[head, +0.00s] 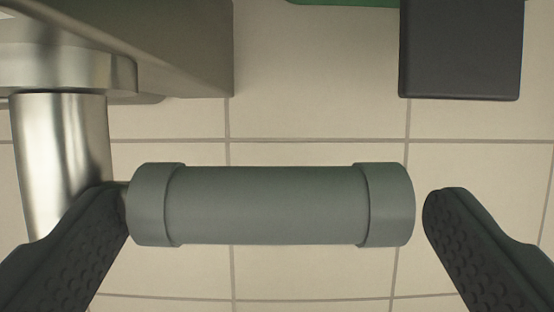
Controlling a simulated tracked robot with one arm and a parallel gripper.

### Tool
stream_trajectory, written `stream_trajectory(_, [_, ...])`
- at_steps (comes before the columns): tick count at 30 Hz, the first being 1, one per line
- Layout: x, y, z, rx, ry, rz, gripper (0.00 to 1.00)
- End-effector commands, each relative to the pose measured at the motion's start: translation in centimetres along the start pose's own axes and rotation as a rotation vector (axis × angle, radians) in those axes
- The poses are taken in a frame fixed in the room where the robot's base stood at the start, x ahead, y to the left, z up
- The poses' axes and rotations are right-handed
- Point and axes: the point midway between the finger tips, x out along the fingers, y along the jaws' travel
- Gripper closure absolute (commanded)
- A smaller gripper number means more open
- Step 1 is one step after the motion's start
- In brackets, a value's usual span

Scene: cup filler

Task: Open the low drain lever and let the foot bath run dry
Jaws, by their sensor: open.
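The drain lever shows a thick grey handle grip (270,205) with a raised collar at each end, lying level across the lower middle of the head view. A shiny metal pipe (62,150) stands at the left beside the grip's left end. My gripper (275,215) is open, with one dark ribbed finger at each end of the grip. The left finger overlaps the grip's left end and the pipe in the picture; whether it touches them I cannot tell. A narrow gap shows between the right finger and the right collar. No water is visible.
A grey-beige body with a metal flange (60,68) fills the upper left, perhaps part of the foot bath. A dark block (462,50) is at the upper right, with a green edge (345,3) at the top. Beige tiled floor (320,110) shows between them.

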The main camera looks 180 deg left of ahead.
Motion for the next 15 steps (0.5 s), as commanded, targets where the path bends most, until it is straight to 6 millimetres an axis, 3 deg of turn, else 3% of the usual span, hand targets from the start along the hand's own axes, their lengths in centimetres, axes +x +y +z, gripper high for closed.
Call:
stream_trajectory(12, [0.82, -0.06, -0.22, -0.002, 0.004, -0.001, 0.05])
stream_trajectory(13, [0.82, -0.07, -0.2, -0.002, 0.003, -0.001, 0.08])
stream_trajectory(15, [0.82, -0.07, -0.2, -0.002, 0.003, -0.001, 0.28])
